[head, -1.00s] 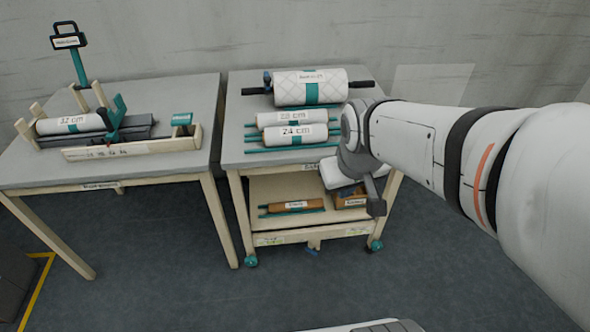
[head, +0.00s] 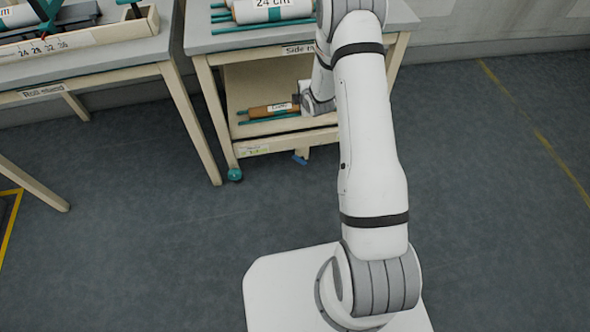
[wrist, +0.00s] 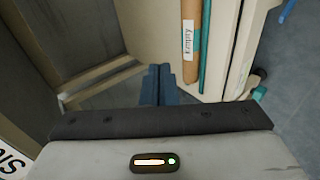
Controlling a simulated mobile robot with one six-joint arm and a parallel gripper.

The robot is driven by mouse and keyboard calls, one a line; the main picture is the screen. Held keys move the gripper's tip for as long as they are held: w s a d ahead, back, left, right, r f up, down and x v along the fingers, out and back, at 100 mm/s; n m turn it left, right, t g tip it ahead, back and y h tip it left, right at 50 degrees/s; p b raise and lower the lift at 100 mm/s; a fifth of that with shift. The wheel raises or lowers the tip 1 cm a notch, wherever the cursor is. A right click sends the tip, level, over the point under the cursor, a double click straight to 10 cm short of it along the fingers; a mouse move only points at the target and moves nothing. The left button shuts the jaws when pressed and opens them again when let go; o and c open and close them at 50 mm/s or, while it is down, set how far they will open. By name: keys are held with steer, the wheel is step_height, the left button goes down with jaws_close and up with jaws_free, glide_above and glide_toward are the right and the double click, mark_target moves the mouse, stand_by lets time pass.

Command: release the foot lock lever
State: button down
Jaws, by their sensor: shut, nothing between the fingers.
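The foot lock lever (head: 300,158) is a small blue pedal low under the front edge of the side cart (head: 265,149), near the floor. A blue piece at the upper right edge of the wrist view (wrist: 287,10) looks like the same lever, partly cut off. My gripper (wrist: 158,72) shows in the wrist view as two blue-grey fingers pressed together with nothing between them. It points toward the cart's lower shelf, apart from the lever. In the head view my arm hides the fingers.
A brown roll labelled "Empty" (wrist: 191,42) lies on the lower shelf beside a teal rod (wrist: 205,50). A teal caster (head: 235,174) stands at the cart's front left leg. The roll stand table (head: 90,70) is to the left. The floor in front is clear.

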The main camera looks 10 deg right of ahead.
step_height(320, 180, down, 23)
steer(key=s+a+n+t+y+b, duration=0.1)
steer(key=s+n+t+y+b, duration=0.1)
steer(key=n+b, duration=0.35)
steer(key=s+a+f+n+t+b, duration=0.1)
steer(key=s+f, duration=0.3)
steer(key=f, duration=0.4)
steer(key=s+a+f+n+t+y+b, duration=0.1)
steer(key=s+f+n+b, duration=0.2)
steer(key=f, duration=0.6)
steer(key=shift+s+a+t+b, duration=0.15)
steer(key=shift+s+t+b, duration=0.15)
steer(key=shift+s+b, duration=0.65)
steer(key=b+x, duration=0.4)
steer(key=x, duration=0.6)
steer(key=shift+s+d+r+b, duration=0.1)
steer(key=shift+d+r+b, duration=0.15)
steer(key=shift+d+r, duration=0.45)
steer(key=shift+d+r+b, duration=0.25)
steer(key=shift+d+r, duration=0.25)
steer(key=shift+d, duration=0.4)
steer(key=shift+r, duration=0.15)
